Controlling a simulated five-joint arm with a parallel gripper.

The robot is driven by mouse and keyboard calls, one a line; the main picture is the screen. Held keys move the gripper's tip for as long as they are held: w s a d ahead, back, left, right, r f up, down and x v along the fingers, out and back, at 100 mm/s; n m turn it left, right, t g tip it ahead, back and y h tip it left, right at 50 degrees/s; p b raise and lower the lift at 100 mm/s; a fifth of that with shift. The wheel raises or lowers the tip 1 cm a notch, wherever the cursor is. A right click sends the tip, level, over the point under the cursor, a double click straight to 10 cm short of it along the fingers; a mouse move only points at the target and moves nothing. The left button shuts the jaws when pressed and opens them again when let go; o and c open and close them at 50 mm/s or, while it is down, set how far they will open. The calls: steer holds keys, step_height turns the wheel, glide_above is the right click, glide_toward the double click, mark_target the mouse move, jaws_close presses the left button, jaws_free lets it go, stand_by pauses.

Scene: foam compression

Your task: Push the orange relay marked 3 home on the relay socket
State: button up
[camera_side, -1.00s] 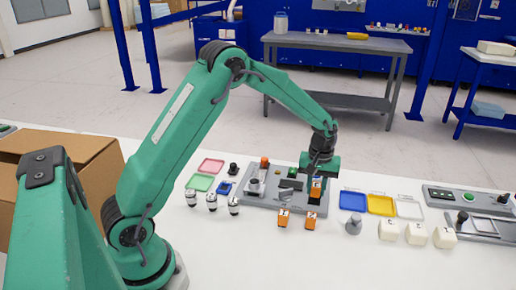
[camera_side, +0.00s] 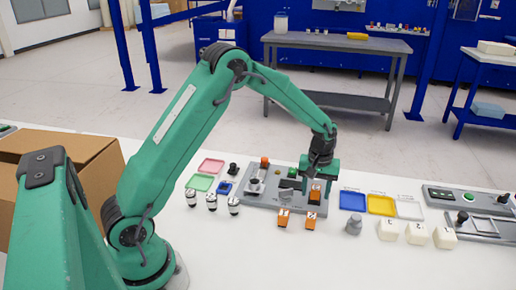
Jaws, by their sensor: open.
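My gripper (camera_side: 317,191) points down over the right part of the grey board (camera_side: 261,202). Its jaws are open, with green fingers on the left and right of an orange relay (camera_side: 315,196). That relay stands at the relay socket on the board; the socket itself is mostly hidden, and I cannot tell whether the relay is fully seated. Its number is not readable. Two more orange relays with pale marks, a left one (camera_side: 284,217) and a right one (camera_side: 311,221), lie on the white table at the board's front edge.
Several black-and-white parts (camera_side: 211,202) stand left of the board. Blue (camera_side: 352,201), yellow (camera_side: 380,205) and white trays lie right of it, with a grey knob-like part (camera_side: 353,225) and several white blocks (camera_side: 416,233) in front. A cardboard box (camera_side: 85,165) is at far left.

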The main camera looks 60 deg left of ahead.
mark_target(315, 188)
steer(key=shift+r, duration=0.1)
steer(key=shift+r, duration=3.8)
steer(key=shift+s+r, duration=0.25)
steer(key=shift+r, duration=0.25)
steer(key=s+d+r+m+t, duration=0.1)
steer(key=s+r+m+t, duration=0.15)
steer(key=s+r, duration=0.6)
steer(key=s+d+r+m+t, duration=0.15)
steer(key=s+r+m, duration=0.3)
steer(key=s, duration=0.65)
steer(key=s+m+t, duration=0.1)
steer(key=s+m, duration=0.1)
steer(key=s, duration=0.5)
steer(key=shift+s+d+f+t, duration=0.15)
steer(key=shift+s+f+t, duration=0.15)
steer(key=shift+s, duration=0.1)
